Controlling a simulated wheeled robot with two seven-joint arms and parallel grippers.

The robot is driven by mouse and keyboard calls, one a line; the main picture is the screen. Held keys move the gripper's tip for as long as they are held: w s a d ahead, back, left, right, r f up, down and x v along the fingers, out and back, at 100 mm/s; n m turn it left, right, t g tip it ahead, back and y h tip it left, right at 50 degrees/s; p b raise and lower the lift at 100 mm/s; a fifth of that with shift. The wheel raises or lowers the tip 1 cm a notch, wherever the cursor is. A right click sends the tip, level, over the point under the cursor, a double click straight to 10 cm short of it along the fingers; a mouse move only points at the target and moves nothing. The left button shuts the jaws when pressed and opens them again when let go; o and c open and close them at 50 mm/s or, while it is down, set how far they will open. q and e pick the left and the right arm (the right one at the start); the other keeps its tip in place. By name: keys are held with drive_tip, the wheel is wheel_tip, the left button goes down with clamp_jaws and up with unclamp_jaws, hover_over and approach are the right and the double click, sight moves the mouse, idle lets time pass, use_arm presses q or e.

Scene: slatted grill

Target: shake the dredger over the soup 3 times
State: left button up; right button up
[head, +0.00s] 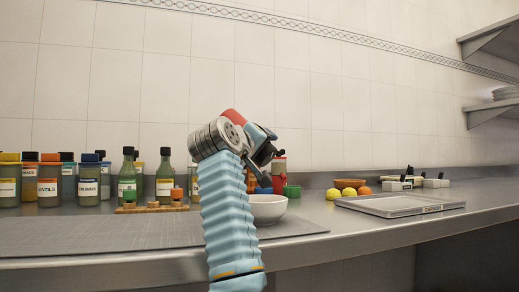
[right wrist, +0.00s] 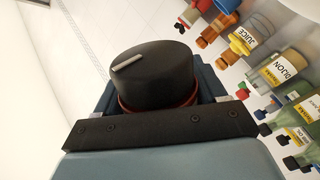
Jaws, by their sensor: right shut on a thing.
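My right gripper (head: 264,155) is raised above the counter, over and slightly behind the white bowl (head: 268,209) in the head view. The right wrist view shows it shut on a round thing with a black top, a pale stripe and a reddish rim, which I take to be the dredger (right wrist: 152,75). In the head view my own arm and gripper mostly hide the dredger, so its tilt is unclear. The bowl stands on the counter, partly behind my sleeve. The soup inside it cannot be made out. My left gripper is not in view.
Labelled jars (head: 48,182) and green bottles (head: 164,174) stand at the back left, near a small wooden rack (head: 150,208). The front counter is mostly clear.

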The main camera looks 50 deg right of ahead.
idle(0.5)
wheel_tip(320, 180, up, 7)
drive_tip(key=p, duration=0.7)
drive_tip(key=shift+r, duration=0.2)
drive_tip(key=shift+f, duration=0.2)
wheel_tip(320, 180, down, 7)
drive_tip(key=b, duration=0.7)
idle(0.8)
